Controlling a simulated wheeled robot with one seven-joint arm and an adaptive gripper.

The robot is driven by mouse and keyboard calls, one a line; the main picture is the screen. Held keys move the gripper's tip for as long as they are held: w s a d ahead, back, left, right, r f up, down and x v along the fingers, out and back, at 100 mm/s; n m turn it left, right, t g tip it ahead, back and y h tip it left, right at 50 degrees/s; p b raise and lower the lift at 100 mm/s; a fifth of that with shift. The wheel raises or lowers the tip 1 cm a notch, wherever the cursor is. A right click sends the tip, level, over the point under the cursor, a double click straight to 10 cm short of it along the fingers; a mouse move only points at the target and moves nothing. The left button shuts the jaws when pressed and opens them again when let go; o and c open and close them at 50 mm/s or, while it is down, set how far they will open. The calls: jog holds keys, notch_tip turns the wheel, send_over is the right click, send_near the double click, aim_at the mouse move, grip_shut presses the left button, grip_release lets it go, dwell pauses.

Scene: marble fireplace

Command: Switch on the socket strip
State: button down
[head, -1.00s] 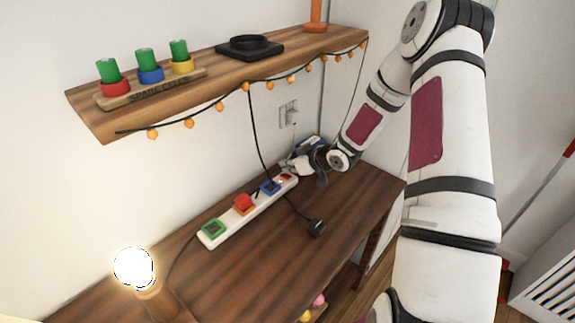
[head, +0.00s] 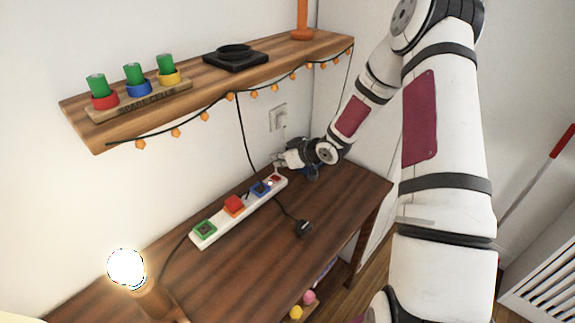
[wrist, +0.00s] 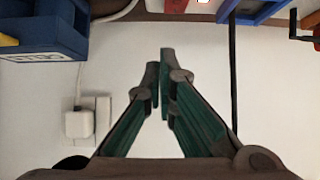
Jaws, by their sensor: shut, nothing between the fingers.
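The white socket strip (head: 218,222) lies along the wooden bench near the wall. It has a green-framed socket, a red-and-orange piece, a blue-framed socket and a small red switch (head: 275,178) at its far end. My gripper (head: 278,161) is over that far end, close to the wall; I cannot tell from the head view whether it touches. In the wrist view my gripper (wrist: 164,60) is shut and empty, its fingertips pointing toward the strip (wrist: 170,11) at the top edge.
A blue box (wrist: 45,30) stands beside the strip's end. A white plug (wrist: 80,122) sits in the wall. A black plug (head: 303,228) lies on the bench (head: 245,265). A lit bulb (head: 126,268) stands at left. A shelf (head: 190,97) with hanging lights is above.

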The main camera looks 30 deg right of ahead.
jog(key=s+d+r, duration=0.2)
jog(key=s+r, duration=0.3)
jog(key=r, duration=0.3)
jog(key=shift+s+p, duration=0.35)
jog(key=shift+p, duration=0.05)
jog(key=shift+r, duration=0.1)
jog(key=s+a+r+m+g+h, duration=0.15)
jog(key=s+r+h, duration=0.25)
jog(key=s+r, duration=0.4)
jog(key=s+a+r+m+g+h, duration=0.1)
jog(key=s+r+g+h, duration=0.3)
jog(key=r, duration=0.6)
jog(key=s+a+r+m+y, duration=0.1)
jog(key=s+a, duration=0.4)
jog(key=s, duration=0.6)
jog(key=s+a+r+y, duration=0.3)
jog(key=s+a, duration=0.2)
jog(key=s, duration=0.6)
jog(key=shift+a+m, duration=0.35)
